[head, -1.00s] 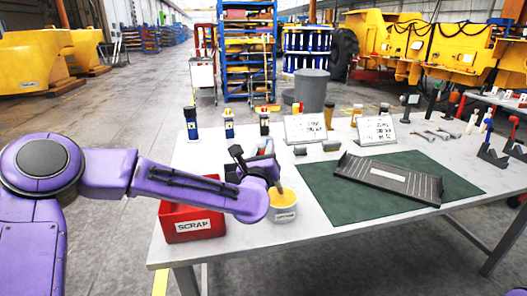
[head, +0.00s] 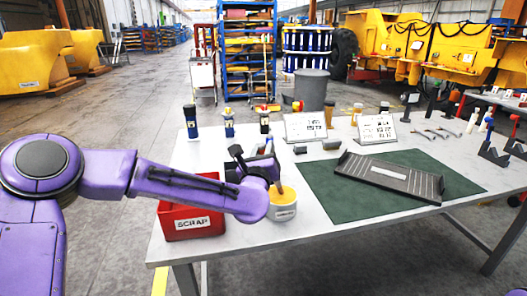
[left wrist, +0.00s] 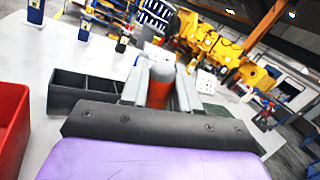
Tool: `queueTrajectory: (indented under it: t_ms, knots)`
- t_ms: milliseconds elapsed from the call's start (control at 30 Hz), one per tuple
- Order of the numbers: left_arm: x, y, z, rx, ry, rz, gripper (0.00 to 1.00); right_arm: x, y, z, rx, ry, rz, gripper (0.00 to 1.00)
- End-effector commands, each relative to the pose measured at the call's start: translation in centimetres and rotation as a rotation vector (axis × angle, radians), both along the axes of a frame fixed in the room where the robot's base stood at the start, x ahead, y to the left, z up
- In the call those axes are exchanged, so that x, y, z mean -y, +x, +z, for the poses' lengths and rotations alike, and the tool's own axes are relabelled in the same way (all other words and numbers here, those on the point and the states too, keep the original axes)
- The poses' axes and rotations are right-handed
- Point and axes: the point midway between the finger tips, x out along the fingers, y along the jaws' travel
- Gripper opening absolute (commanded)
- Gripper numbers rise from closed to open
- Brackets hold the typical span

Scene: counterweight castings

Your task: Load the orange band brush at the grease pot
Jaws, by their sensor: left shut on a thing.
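The grease pot (head: 284,212) is a pale round tub with yellow grease showing at its top, near the table's left front. My left gripper (head: 272,172) is over the pot's back left rim and is shut on a brush. In the left wrist view the brush's orange-red band with a rounded grey end (left wrist: 161,88) stands between the two grey fingers. In the head view a thin tan part of the brush (head: 279,187) reaches down at the pot's mouth. My wrist partly hides the pot, and I cannot tell how deep the tip is. My right gripper is out of view.
A red SCRAP bin (head: 192,226) stands just left of the pot. A black divided box (left wrist: 82,91) is beside the gripper. A green mat (head: 345,203) with a dark metal tray (head: 390,177) lies to the right. Several bottles and two sign cards (head: 305,127) stand behind.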

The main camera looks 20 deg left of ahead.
Motion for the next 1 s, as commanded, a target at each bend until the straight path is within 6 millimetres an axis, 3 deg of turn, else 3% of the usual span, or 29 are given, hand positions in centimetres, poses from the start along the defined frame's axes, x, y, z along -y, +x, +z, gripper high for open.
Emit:
queueTrajectory:
  t_ms: [367,1000]
  knots:
    - [0.0,0.0,0.0,-0.003,0.0,-0.001,0.0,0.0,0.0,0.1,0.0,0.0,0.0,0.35]
    - [0.0,0.0,6.0,-0.001,0.0,0.001,0.0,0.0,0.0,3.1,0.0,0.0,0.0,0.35]
